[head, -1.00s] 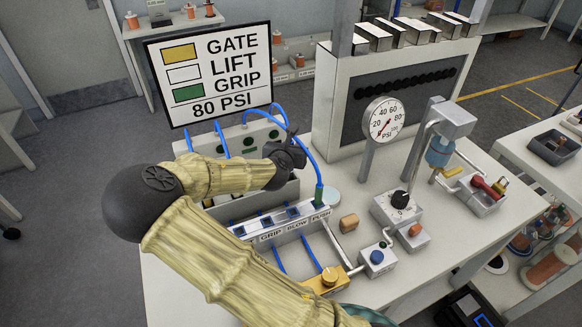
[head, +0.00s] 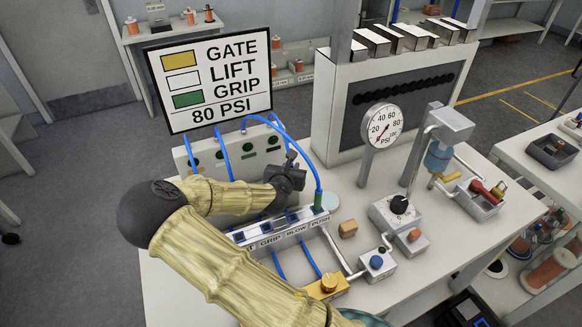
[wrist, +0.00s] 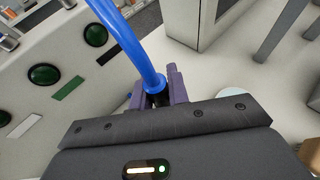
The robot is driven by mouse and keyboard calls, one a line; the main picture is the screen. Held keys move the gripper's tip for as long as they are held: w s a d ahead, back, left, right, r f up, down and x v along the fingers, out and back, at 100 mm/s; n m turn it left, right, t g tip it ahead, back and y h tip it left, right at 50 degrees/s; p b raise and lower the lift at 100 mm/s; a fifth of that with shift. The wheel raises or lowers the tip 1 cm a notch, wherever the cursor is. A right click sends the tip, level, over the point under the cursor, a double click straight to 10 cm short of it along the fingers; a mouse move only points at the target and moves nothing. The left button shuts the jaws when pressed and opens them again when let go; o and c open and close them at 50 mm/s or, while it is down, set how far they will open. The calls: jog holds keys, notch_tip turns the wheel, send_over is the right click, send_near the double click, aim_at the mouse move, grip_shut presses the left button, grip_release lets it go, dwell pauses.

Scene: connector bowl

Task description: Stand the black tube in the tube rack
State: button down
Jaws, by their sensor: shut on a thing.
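My gripper (head: 288,174) is above the white bench, between the grey port box and a long labelled block (head: 280,226) reading GRIP, BLOW and PUSH. In the wrist view, its purple fingers (wrist: 158,88) are shut around the end of a blue tube (wrist: 130,42). The tube rises from the fingers and bends up to the left. A dark part shows between the fingers below the tube's blue collar. Another blue tube (head: 316,165) arcs down to a green-collared fitting at the block's PUSH end. I cannot make out a separate black tube or a tube rack.
The sign (head: 215,80) stands behind the port box (head: 208,160), whose ports also show in the wrist view (wrist: 45,73). A pressure gauge (head: 382,125), a black-knob box (head: 398,208) and a blue-button box (head: 377,263) stand to the right. A tan block (head: 348,228) lies near the labelled block.

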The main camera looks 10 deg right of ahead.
jog(key=shift+f, duration=0.15)
jog(key=c, duration=1.3)
grip_release()
jog(key=shift+c, duration=0.2)
jog(key=shift+r, duration=0.2)
jog(key=v, duration=1.2)
jog(key=shift+b, duration=0.45)
jog(key=shift+f, duration=0.15)
